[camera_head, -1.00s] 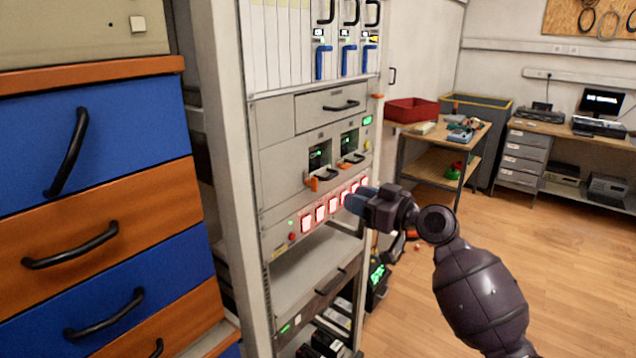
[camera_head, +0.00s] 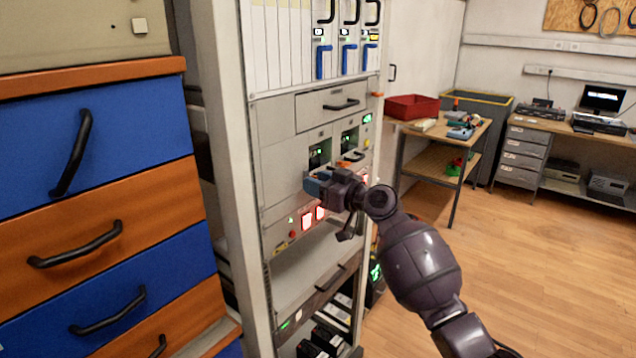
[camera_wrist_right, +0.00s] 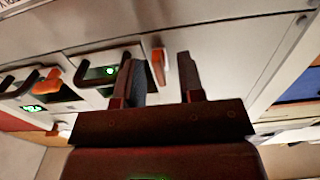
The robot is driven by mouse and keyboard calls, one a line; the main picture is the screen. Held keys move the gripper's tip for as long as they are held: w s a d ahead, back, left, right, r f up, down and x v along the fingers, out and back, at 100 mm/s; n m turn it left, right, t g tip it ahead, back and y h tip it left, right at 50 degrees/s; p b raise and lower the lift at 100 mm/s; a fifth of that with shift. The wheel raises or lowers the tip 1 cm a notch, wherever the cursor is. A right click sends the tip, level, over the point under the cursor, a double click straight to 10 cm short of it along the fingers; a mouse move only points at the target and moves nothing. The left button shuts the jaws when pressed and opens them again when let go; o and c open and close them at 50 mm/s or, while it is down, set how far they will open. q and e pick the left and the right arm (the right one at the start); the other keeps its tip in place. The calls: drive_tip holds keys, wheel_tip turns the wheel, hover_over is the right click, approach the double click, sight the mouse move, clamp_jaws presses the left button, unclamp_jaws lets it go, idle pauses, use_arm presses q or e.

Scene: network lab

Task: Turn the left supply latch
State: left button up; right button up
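The left supply (camera_head: 319,155) has a dark face with a green light and a black handle. It also shows in the right wrist view (camera_wrist_right: 105,70). Its orange latch (camera_wrist_right: 158,68) stands beside the handle in the wrist view. My right gripper (camera_head: 315,183) is at the rack front, below the left supply's face, and hides the latch in the head view. In the wrist view, the fingers are apart, one on each side of the latch, with a gap visible to each. Whether they overlap it in depth is unclear. My left gripper is out of view.
The right supply (camera_head: 348,140) sits beside the left one, with its own orange latch (camera_wrist_right: 48,80). A drawer (camera_head: 325,106) is above and red-lit switches (camera_head: 307,221) are below. A blue and orange drawer cabinet (camera_head: 90,240) stands left. The floor (camera_head: 540,270) at right is clear.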

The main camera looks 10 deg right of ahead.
clamp_jaws()
drive_tip(key=shift+m, duration=0.3)
drive_tip(key=m+p, duration=0.2)
drive_tip(key=m, duration=0.6)
drive_tip(key=m+p, duration=0.3)
drive_tip(key=m, duration=0.6)
drive_tip(key=shift+w+d+f, duration=0.1)
drive_tip(key=shift+f, duration=0.1)
drive_tip(key=shift+m, duration=0.3)
idle(0.4)
